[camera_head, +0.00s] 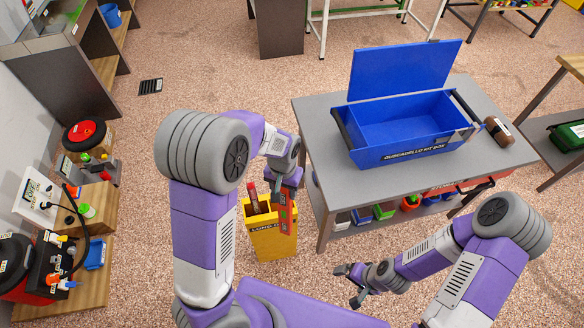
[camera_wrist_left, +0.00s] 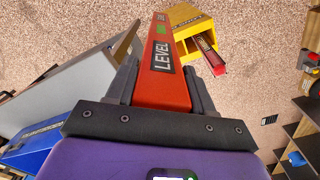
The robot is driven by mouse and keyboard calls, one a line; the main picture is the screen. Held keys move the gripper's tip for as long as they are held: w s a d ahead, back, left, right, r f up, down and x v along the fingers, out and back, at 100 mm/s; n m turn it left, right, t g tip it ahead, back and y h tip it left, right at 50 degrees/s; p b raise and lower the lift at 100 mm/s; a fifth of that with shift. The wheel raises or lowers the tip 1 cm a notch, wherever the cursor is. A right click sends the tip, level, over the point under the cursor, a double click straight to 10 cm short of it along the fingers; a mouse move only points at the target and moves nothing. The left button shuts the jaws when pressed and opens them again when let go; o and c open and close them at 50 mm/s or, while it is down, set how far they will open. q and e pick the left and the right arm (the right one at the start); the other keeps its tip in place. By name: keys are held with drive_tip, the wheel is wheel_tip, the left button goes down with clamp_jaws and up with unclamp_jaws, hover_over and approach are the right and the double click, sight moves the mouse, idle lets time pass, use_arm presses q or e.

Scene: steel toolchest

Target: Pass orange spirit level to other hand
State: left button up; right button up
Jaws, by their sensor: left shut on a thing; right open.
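The orange spirit level (camera_head: 287,226) hangs from my left gripper (camera_head: 283,187), in front of the yellow bin in the head view. In the left wrist view the level (camera_wrist_left: 170,85), marked LEVEL, points away between the two dark fingers, and the left gripper (camera_wrist_left: 163,88) is shut on it. My right gripper (camera_head: 352,284) is open and empty, lower and to the right, apart from the level.
The yellow bin (camera_head: 262,243) stands on the floor with a dark red item (camera_head: 253,196) sticking out of it. A grey table (camera_head: 335,190) holds an open blue box (camera_head: 400,145) and a brown cylinder (camera_head: 497,131). Shelves with tools (camera_head: 90,185) stand at left. Floor shows between my arms.

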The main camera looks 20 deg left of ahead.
drive_tip(key=shift+c, duration=1.3)
drive_tip(key=shift+w+a+f, duration=0.1)
drive_tip(key=shift+w+f, duration=0.1)
drive_tip(key=shift+w, duration=0.15)
drive_tip(key=shift+c, duration=0.2)
drive_tip(key=w+a+f+n+t+h, duration=0.2)
drive_tip(key=w+a+n+t+h, duration=0.25)
drive_tip(key=w, duration=0.45)
drive_tip(key=w+a+f+n+t+h, duration=0.2)
drive_tip(key=w+a+t+h, duration=0.25)
drive_tip(key=w+a, duration=0.3)
drive_tip(key=w+a+r+m+h, duration=0.1)
drive_tip(key=w+a+r+m, duration=0.1)
drive_tip(key=a+r+m, duration=0.9)
drive_tip(key=s+r+t+h, duration=0.4)
drive_tip(key=s+r+h, duration=0.15)
drive_tip(key=r, duration=0.75)
use_arm(q)
drive_tip(key=w+d+r+m, duration=0.3)
drive_tip(key=d+r, duration=0.2)
drive_tip(key=r, duration=0.4)
drive_tip(key=w+d+r+m, duration=0.4)
drive_tip(key=d+r, duration=0.1)
drive_tip(key=r, duration=0.4)
drive_tip(key=shift+d, duration=0.2)
use_arm(e)
drive_tip(key=x, duration=1.2)
drive_tip(key=shift+d+r+m, duration=0.2)
drive_tip(key=shift+r+m, duration=0.15)
